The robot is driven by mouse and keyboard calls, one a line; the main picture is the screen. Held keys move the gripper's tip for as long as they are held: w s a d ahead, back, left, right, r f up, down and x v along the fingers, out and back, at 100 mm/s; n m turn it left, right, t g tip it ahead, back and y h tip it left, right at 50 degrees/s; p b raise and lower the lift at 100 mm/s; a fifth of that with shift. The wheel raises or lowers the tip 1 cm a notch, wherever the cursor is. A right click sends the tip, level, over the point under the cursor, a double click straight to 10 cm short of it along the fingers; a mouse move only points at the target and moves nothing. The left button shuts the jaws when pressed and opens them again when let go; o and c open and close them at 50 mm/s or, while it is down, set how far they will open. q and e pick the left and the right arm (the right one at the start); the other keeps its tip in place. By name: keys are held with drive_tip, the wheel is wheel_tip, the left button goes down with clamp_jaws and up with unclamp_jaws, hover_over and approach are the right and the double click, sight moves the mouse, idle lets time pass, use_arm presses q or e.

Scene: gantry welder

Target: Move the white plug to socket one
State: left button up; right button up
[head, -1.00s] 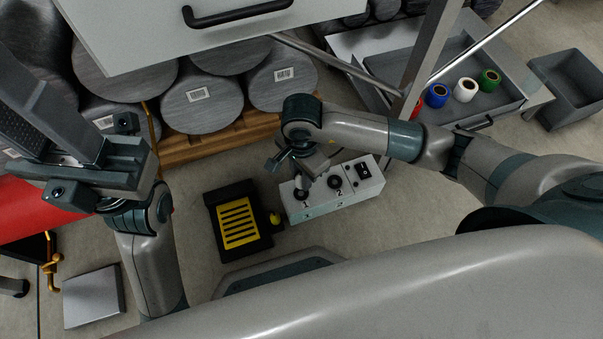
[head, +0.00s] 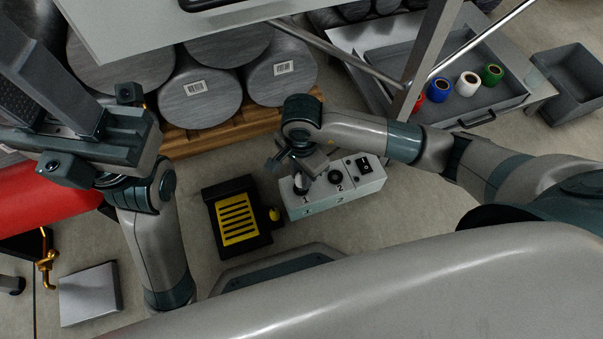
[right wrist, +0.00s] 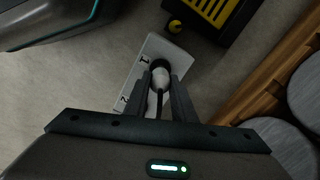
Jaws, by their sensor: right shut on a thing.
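The white socket box (head: 325,202) stands on the floor with socket one at its left, socket two (head: 335,177) beside it and a switch at the right. My right gripper (head: 297,170) is over socket one, shut on the white plug (head: 301,188). In the right wrist view the plug (right wrist: 161,77) sits between the fingers (right wrist: 164,90), at the black ring of socket one (right wrist: 160,64), its dark cable running back between the fingers. How deep the plug sits is hidden. My left gripper (head: 60,85) is raised at the upper left, open and empty.
A black and yellow slatted unit (head: 238,218) stands just left of the box. Metal drums (head: 282,75) on a wooden pallet (head: 205,138) lie behind. A drawer (head: 455,115) with coloured tape rolls is at the upper right. Bare floor lies right of the box.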

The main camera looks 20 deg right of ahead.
drive_tip(key=shift+f, duration=0.15)
drive_tip(key=shift+f+b, duration=1.2)
drive_tip(key=shift+f, duration=0.1)
drive_tip(key=o, duration=1.1)
drive_tip(key=shift+o, duration=0.2)
